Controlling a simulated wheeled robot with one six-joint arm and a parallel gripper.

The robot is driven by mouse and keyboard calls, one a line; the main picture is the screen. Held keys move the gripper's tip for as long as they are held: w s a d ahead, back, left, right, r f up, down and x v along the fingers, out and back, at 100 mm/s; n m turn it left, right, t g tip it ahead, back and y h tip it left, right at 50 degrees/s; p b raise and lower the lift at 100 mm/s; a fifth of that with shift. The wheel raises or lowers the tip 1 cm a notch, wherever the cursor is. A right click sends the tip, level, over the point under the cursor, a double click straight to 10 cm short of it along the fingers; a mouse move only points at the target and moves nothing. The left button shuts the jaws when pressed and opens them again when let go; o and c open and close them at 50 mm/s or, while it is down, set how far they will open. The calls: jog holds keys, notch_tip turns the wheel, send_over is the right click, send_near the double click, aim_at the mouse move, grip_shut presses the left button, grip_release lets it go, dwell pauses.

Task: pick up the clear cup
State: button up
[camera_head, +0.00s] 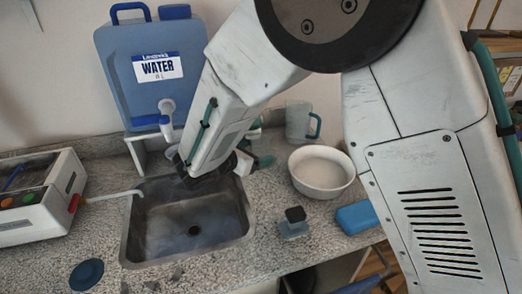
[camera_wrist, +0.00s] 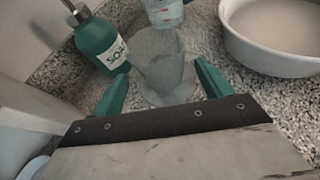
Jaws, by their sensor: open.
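The clear cup (camera_wrist: 160,58) stands upright on the speckled counter in the wrist view. It is see-through and grey, with its rim facing up. My gripper (camera_wrist: 162,71) is open, with one teal finger to the left of the cup and one to the right. The cup's lower part shows just beyond the dark gripper edge. I cannot tell whether either finger touches it. In the head view my arm reaches over the back of the sink, and I cannot make out the cup there.
A teal soap bottle (camera_wrist: 99,42) stands close left of the cup. A white bowl (camera_head: 321,171) is to the right. A clear jug (camera_head: 298,121) with a teal handle stands behind. The sink (camera_head: 190,222), blue water container (camera_head: 151,70) and white appliance (camera_head: 38,198) are around my arm.

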aim_at(255, 152)
jog(key=x, duration=0.4)
jog(key=shift+s, duration=0.1)
jog(key=c, duration=1.1)
jog(key=shift+r, duration=1.75)
jog(key=shift+s+a+r, duration=0.25)
jog(key=shift+s+a, duration=0.35)
jog(key=shift+s, duration=2)
jog(key=shift+s+a+r, duration=0.2)
jog(key=shift+s+a, duration=0.4)
jog(key=shift+s, duration=1.95)
jog(key=shift+s+a+r, duration=0.25)
jog(key=shift+s+a, duration=0.3)
jog(key=shift+s, duration=2.05)
